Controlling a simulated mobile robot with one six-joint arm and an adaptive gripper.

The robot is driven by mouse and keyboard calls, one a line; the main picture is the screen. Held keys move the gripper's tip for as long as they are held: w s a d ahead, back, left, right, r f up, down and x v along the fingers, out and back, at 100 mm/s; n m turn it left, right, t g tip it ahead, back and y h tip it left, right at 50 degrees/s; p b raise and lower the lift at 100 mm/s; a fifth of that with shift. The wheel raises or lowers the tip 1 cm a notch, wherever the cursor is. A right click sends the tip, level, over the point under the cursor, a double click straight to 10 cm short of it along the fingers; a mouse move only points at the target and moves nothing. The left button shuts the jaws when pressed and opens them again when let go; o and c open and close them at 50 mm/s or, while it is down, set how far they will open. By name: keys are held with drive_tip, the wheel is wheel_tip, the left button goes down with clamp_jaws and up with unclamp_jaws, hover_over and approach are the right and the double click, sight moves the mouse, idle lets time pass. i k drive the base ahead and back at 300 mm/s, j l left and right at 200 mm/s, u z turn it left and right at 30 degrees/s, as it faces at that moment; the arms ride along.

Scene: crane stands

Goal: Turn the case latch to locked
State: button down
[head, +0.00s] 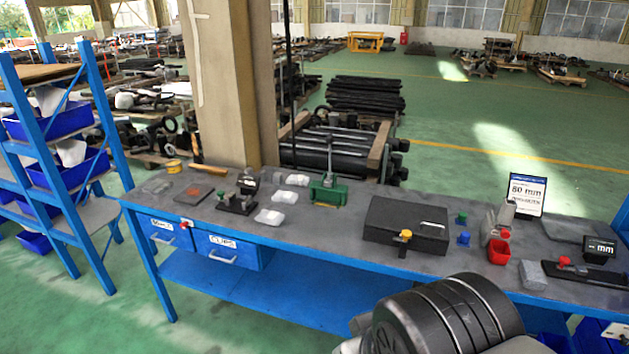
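The case (388,216) is a flat black box lying closed on the grey workbench, right of the middle in the head view. Its latch (405,236) is a small yellow knob on the front edge, facing me. The latch is too small to tell whether it is turned to locked or unlocked. A light label or plate shows on the lid near the right end. Part of my arm, dark and ribbed, fills the bottom right, in front of the bench and below the case. My gripper's fingers do not show, and nothing touches the case or latch.
A green fixture (328,190) and white packets (270,217) stand left. A pillar (233,80) rises behind.

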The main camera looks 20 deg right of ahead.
sight(406, 234)
drive_tip(key=i+l+z, duration=0.65)
drive_tip(key=i+l, duration=0.25)
